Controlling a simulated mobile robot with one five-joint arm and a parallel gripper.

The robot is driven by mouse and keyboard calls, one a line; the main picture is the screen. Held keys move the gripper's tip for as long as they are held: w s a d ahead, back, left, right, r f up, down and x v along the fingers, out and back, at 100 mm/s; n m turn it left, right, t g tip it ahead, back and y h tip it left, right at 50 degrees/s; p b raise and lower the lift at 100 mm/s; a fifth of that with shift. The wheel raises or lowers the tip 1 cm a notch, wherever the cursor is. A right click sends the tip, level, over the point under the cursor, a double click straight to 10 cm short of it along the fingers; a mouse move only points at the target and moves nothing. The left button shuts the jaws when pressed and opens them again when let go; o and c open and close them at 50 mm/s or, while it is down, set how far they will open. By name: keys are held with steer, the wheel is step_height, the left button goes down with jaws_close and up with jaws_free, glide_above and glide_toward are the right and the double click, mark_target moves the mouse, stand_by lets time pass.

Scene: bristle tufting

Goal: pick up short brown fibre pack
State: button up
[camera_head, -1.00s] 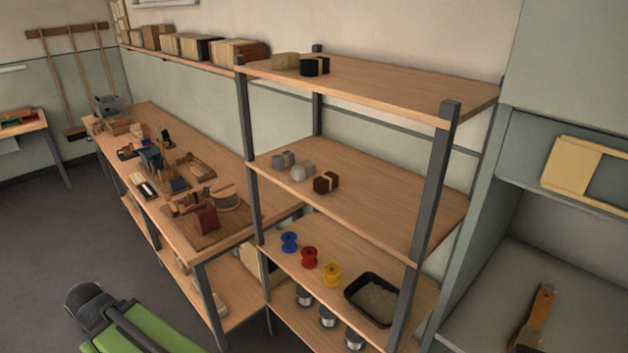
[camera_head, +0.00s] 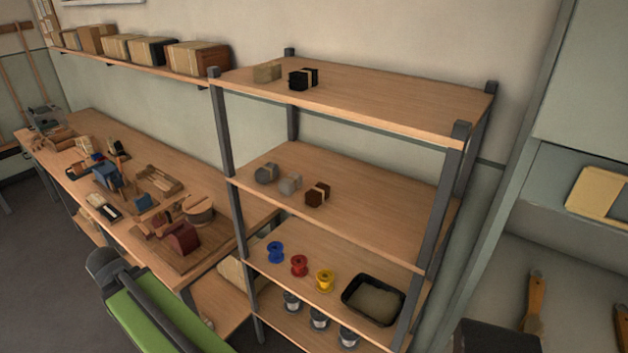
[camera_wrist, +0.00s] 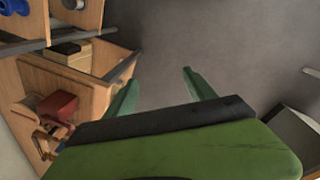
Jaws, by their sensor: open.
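A short dark brown fibre pack (camera_head: 317,195) with a paler band sits on the second shelf from the top of the rack, in the head view. It stands to the right of two grey packs (camera_head: 266,173). My gripper (camera_wrist: 160,76) shows in the wrist view with its two green fingers spread apart and nothing between them. It points over bare floor, away from the brown pack. The brown pack is not visible in the wrist view. My green arm (camera_head: 160,325) is at the lower left of the head view, well below the pack.
The rack's top shelf (camera_head: 400,105) holds a tan pack and a black pack. A lower shelf holds blue, red and yellow spools (camera_head: 299,265) and a black tray (camera_head: 348,297). Dark posts (camera_head: 440,205) stand at the rack's corners. A cluttered workbench (camera_head: 215,180) is left of it.

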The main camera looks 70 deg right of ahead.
mark_target(322, 187)
steer(key=s+d+r+n+h+p, duration=0.1)
steer(key=s+d+r+n+p, duration=0.35)
steer(key=d, duration=0.85)
steer(key=s+d+r+n+h+p, duration=0.15)
steer(key=s+d+r+p, duration=0.35)
steer(key=s+d+r, duration=0.7)
steer(key=s+d+r+n+p, duration=0.1)
steer(key=s+d, duration=0.4)
steer(key=d, duration=0.2)
steer(key=s+d+n+g+p, duration=0.1)
steer(key=s+d+n+p, duration=0.1)
steer(key=s+d, duration=0.2)
steer(key=s+d+r+n+p, duration=0.1)
steer(key=s+d, duration=0.4)
steer(key=d, duration=0.5)
steer(key=shift+s+d+r+n+g+h, duration=0.3)
steer(key=shift+d+n+g+h, duration=0.1)
steer(key=shift+n, duration=0.2)
steer(key=shift+s+d, duration=0.25)
steer(key=shift+d, duration=0.95)
steer(key=b+x, duration=0.1)
steer(key=x, duration=0.1)
steer(key=b+x, duration=0.1)
steer(key=shift+s+d+f+b, duration=0.15)
steer(key=shift+d+f+b, duration=0.05)
steer(key=shift+d+b, duration=0.2)
steer(key=shift+r, duration=0.2)
jaws_close()
steer(key=shift+p, duration=0.3)
